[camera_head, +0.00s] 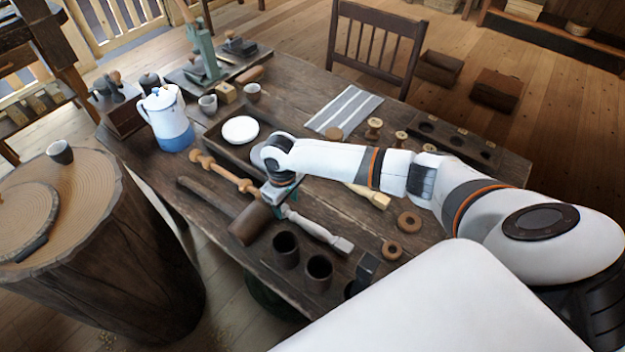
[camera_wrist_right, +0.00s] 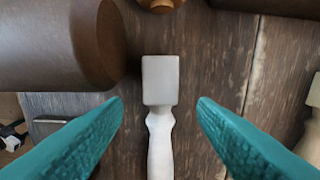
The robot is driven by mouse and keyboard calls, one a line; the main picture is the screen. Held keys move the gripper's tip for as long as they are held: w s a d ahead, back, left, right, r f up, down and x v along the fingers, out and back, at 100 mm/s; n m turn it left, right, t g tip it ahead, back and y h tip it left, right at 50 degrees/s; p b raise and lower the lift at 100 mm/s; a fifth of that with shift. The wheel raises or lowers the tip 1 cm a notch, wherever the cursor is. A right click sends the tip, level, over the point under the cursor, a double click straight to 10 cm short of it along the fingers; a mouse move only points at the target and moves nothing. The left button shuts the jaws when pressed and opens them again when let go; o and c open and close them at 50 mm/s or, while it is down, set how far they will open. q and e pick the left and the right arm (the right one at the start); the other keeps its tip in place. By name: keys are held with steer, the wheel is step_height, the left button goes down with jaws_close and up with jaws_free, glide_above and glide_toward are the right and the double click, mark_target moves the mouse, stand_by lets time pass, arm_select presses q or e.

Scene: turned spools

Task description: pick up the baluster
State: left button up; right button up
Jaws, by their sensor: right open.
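The baluster (camera_head: 316,230) is a pale grey turned piece with square ends, lying on the table near its front edge. Its far end is partly hidden by my right gripper (camera_head: 280,198) in the head view. In the right wrist view the baluster's square end block and narrow neck (camera_wrist_right: 160,82) lie upright in the picture between the two teal fingers. My right gripper (camera_wrist_right: 160,112) is open, with a finger on each side of the baluster and visible gaps on both sides. I cannot tell its exact height above the table. My left gripper is not in view.
A brown mallet (camera_head: 249,223) lies close left of the baluster; its head (camera_wrist_right: 62,45) shows in the wrist view. A tan turned spindle (camera_head: 225,172) lies beyond the far end. Two dark cups (camera_head: 286,250) stand in front. A pale wooden piece (camera_head: 372,196) lies to the right.

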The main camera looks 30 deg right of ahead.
steer(key=shift+f, duration=1.3)
steer(key=c, duration=1.1)
steer(key=shift+r, duration=0.15)
